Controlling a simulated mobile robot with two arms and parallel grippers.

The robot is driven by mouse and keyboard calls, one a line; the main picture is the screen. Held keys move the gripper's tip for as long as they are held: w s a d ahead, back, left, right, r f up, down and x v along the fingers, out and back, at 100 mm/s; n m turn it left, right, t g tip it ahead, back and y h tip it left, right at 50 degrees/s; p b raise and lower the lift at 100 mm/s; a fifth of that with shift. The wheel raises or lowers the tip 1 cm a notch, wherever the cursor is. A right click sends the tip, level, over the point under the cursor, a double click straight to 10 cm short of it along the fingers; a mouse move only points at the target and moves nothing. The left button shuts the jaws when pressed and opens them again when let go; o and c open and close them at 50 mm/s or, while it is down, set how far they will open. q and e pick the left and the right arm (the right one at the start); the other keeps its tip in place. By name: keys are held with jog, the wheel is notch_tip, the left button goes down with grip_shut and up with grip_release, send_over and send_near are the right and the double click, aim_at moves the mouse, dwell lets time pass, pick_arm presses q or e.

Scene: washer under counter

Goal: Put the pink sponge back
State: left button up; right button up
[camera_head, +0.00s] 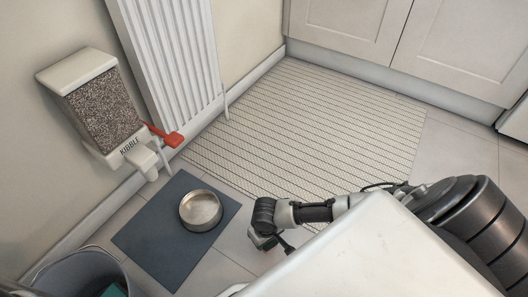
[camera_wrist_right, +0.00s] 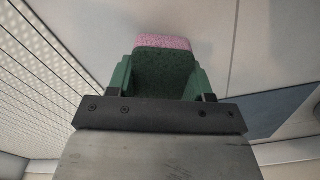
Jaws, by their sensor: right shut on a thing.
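The pink sponge (camera_wrist_right: 163,42) shows in the right wrist view, with a pink layer and a dark green face. It sits between the green fingers of my right gripper (camera_wrist_right: 163,78), which is shut on it. In the head view my right gripper (camera_head: 264,240) hangs over the tiled floor, just right of the grey-blue mat, at the end of the arm from the right. The sponge is hard to make out there. My left gripper is not in view.
A metal bowl (camera_head: 201,210) stands on the grey-blue mat (camera_head: 155,243). A bucket (camera_head: 68,275) with a teal thing (camera_head: 115,291) inside is at lower left. A kibble dispenser (camera_head: 100,104) and radiator (camera_head: 168,50) line the wall. A striped rug (camera_head: 310,125) covers the floor behind.

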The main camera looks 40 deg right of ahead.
jog(key=shift+w+a+f, duration=0.15)
jog(key=shift+a+f, duration=0.05)
jog(key=shift+f, duration=0.15)
notch_tip(320, 180, down, 3)
jog(key=b, duration=0.3)
jog(key=shift+f+b, duration=0.15)
jog(key=shift+b, duration=0.2)
jog(key=shift+f, duration=0.25)
jog(key=shift+r, duration=0.15)
jog(key=o, duration=1.1)
